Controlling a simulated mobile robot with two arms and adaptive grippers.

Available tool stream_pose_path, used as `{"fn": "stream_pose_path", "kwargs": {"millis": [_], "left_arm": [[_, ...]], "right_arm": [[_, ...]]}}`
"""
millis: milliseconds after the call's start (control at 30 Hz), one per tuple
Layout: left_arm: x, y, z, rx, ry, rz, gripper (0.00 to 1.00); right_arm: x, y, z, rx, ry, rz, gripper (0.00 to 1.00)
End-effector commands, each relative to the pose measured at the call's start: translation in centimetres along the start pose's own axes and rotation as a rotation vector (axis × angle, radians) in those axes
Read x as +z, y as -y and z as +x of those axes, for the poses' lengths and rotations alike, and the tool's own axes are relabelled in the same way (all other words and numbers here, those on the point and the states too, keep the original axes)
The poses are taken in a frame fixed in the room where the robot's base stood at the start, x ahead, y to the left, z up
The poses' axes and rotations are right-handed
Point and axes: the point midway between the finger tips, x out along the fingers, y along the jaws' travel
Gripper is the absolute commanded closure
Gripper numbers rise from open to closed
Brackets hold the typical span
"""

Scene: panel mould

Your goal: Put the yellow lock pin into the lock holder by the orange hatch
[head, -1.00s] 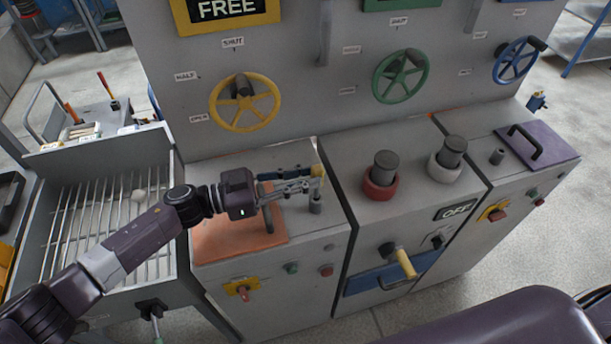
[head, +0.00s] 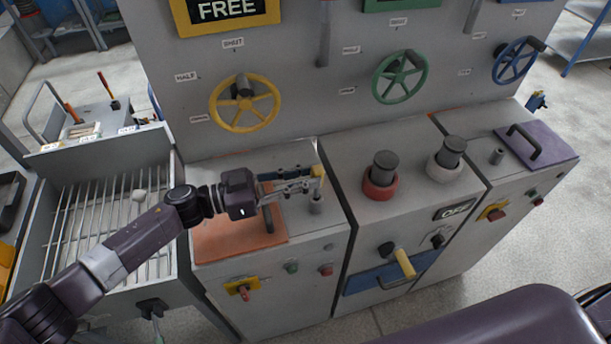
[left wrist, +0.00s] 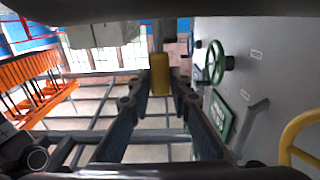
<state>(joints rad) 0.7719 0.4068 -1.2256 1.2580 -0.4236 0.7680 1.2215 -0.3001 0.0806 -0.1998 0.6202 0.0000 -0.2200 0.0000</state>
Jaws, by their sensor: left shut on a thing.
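My left gripper (head: 312,183) is shut on the yellow lock pin (head: 318,171). The pin's yellow head also shows between the fingertips in the left wrist view (left wrist: 160,80). The lock holder (head: 316,206) is a short grey cylinder on the panel top, right of the orange hatch (head: 220,247). In the head view the pin is directly above the holder. The fingers hide the pin's lower part, so I cannot tell whether it touches or enters the holder. The left arm passes over the hatch. My right gripper is not in view.
A yellow handwheel (head: 244,103) stands on the upright panel behind the gripper. A red-collared knob (head: 380,182) is to the right, with a white-collared one (head: 446,164) beyond it. A wire-rack tray (head: 90,225) lies left of the hatch.

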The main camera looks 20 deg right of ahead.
Motion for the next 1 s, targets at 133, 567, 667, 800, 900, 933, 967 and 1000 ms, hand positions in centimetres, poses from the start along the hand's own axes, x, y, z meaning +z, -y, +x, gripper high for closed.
{"fn": "stream_pose_path", "kwargs": {"millis": [133,567,667,800,900,933,967,1000], "left_arm": [[0.0,0.0,0.0,0.000,-0.001,0.000,1.00],[1.0,0.0,0.0,0.000,-0.001,0.000,1.00],[1.2,0.0,0.0,0.000,-0.001,0.000,1.00],[1.6,0.0,0.0,0.000,-0.001,-0.001,1.00],[1.8,0.0,0.0,0.000,-0.001,-0.001,1.00],[1.9,0.0,0.0,0.000,-0.001,-0.001,1.00],[2.0,0.0,0.0,0.000,-0.001,-0.001,1.00],[2.1,0.0,0.0,0.000,-0.001,-0.001,1.00]], "right_arm": [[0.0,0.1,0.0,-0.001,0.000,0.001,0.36],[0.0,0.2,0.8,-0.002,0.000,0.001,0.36],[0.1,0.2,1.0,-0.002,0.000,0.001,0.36],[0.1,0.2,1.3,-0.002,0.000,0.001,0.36],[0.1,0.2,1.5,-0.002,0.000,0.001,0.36],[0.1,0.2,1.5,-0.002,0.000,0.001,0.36],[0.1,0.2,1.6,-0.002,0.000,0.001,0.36],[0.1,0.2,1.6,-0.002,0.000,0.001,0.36]]}}
